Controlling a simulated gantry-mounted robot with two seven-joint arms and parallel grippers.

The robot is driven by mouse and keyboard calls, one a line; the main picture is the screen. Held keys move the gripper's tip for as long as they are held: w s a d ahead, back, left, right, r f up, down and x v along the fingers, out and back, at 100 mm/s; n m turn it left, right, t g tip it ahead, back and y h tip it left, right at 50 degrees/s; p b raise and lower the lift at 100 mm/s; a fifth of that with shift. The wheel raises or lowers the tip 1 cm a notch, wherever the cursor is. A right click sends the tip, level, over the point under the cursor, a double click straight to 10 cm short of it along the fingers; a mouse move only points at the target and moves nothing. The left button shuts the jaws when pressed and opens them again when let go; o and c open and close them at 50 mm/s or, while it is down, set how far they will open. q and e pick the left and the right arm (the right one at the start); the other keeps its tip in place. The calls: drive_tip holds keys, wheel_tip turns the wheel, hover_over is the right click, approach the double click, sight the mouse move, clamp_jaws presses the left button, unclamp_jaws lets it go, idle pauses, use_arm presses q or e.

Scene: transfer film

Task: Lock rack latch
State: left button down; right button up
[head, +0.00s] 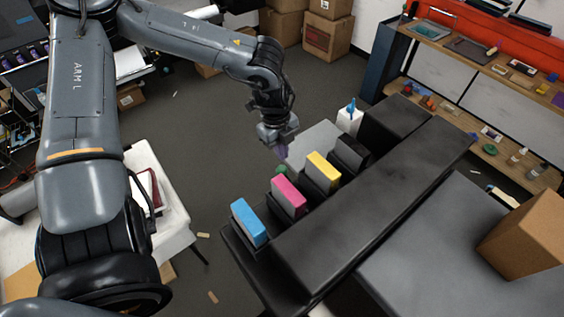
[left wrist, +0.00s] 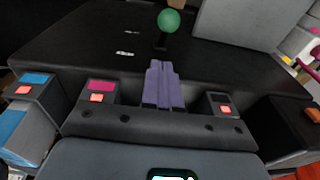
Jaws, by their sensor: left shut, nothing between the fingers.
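The dark cartridge rack (head: 232,240) holds cyan (head: 249,222), magenta (head: 288,196) and yellow (head: 323,171) cartridges, with a black one (head: 352,152) at the far end. A green ball knob (head: 281,170) shows behind the magenta cartridge. In the left wrist view the green knob (left wrist: 168,20) stands upright on a short dark stem on a black surface. My left gripper (head: 282,153) has purple fingers, shut and empty, just above and beyond the knob in the head view. In the left wrist view the fingers (left wrist: 162,72) point toward the knob, with a visible gap. My right gripper is out of view.
A long black cover (head: 370,205) lies along the rack's right side. A white bottle with a blue tip (head: 349,116) stands at its far end. A cardboard box (head: 527,240) sits on the grey surface at right. Wooden shelves (head: 470,75) with small items stand at upper right.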

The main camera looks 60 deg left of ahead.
sight(283, 171)
use_arm(q)
drive_tip(key=f, duration=0.6)
drive_tip(key=shift+w+a+f+p, duration=0.25)
drive_tip(key=shift+a+f+p, duration=0.15)
drive_tip(key=shift+w+a+f, duration=0.1)
drive_tip(key=shift+a+f, duration=0.15)
drive_tip(key=shift+f, duration=0.3)
